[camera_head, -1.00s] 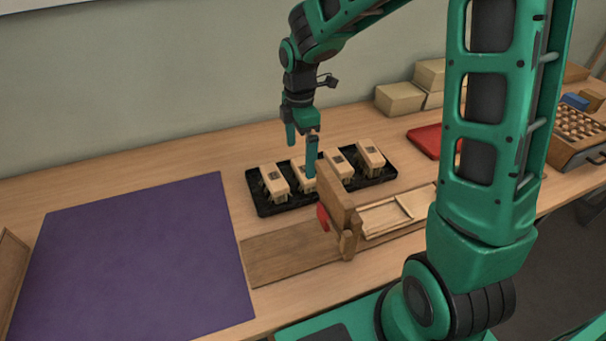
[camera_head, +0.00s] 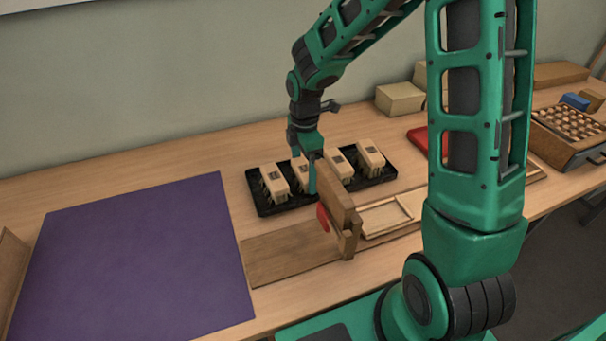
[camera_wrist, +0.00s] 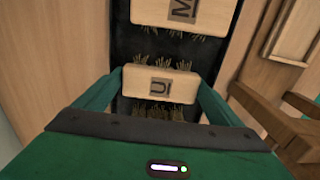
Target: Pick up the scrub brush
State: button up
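The scrub brush with a U label (camera_wrist: 160,86) has a pale wooden block and bristle tufts. In the wrist view it lies between the two green fingers of my gripper (camera_wrist: 160,75), one at each end. No clear gap shows there, but I cannot tell whether the fingers press on it. In the head view my gripper (camera_head: 304,175) is down at the second brush from the left (camera_head: 301,168), which it partly covers. The brush appears to rest in the black tray (camera_head: 263,208). The M-labelled brush (camera_wrist: 180,10) lies just beyond in the wrist view.
Other brushes stand in the tray at left (camera_head: 273,181) and right (camera_head: 340,164). An upright wooden fixture (camera_head: 342,212) with a red part stands close in front of my gripper. A purple mat (camera_head: 135,265) lies left. A red item (camera_head: 418,138) and boxes (camera_head: 398,98) are behind right.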

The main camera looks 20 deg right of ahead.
aim_at(303, 170)
jog(key=c, duration=0.6)
jog(key=shift+o, duration=0.2)
jog(key=shift+r, duration=0.1)
jog(key=shift+r, duration=0.45)
jog(key=r, duration=0.3)
jog(key=shift+s+a+r, duration=0.3)
jog(key=shift+r, duration=0.05)
jog(key=s+a+r, duration=0.6)
jog(key=s, duration=0.2)
jog(key=shift+s+a+r, duration=0.15)
jog(key=shift+s+a, duration=0.1)
jog(key=shift+s, duration=0.05)
